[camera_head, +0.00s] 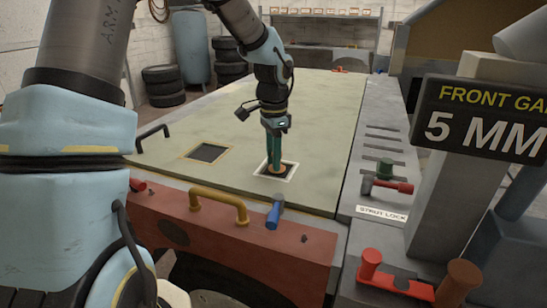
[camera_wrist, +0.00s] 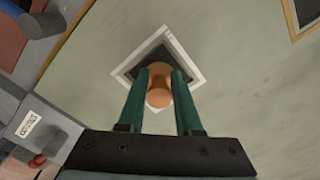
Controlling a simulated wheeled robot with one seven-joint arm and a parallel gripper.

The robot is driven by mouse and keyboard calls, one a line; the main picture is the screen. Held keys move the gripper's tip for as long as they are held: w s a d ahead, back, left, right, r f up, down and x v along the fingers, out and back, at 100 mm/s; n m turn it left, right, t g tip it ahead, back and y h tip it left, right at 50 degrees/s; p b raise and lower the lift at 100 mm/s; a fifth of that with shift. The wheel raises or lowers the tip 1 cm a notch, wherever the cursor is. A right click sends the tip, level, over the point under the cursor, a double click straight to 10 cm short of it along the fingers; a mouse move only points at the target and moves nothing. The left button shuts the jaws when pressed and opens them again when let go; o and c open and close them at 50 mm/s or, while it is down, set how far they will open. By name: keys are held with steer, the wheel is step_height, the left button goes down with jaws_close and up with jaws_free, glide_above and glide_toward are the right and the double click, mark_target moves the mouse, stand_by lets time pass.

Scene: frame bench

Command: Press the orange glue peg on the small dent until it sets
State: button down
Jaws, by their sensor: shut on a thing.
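My gripper (camera_head: 276,140) points down over the near part of the pale green panel (camera_head: 300,110). In the wrist view its two teal fingers (camera_wrist: 160,90) are shut on the orange glue peg (camera_wrist: 159,97), which lies between their tips. The fingers and peg cover the patch's centre, so I cannot see the dent itself or confirm contact.
A second dark square with a tan outline (camera_head: 206,152) lies left on the panel. A yellow handle (camera_head: 220,201) and a blue knob (camera_head: 274,214) are at the front edge. Red levers (camera_head: 392,185) and a "FRONT GAP 5 MM" sign (camera_head: 484,118) stand right. The panel's far part is clear.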

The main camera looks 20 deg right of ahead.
steer(key=shift+f, duration=0.45)
stand_by(0.3)
stand_by(1.5)
steer(key=c, duration=0.5)
jaws_free()
steer(key=shift+r, duration=0.1)
step_height(320, 180, up, 10)
steer(key=shift+f+b, duration=0.1)
steer(key=shift+b, duration=1.1)
steer(key=shift+r, duration=0.45)
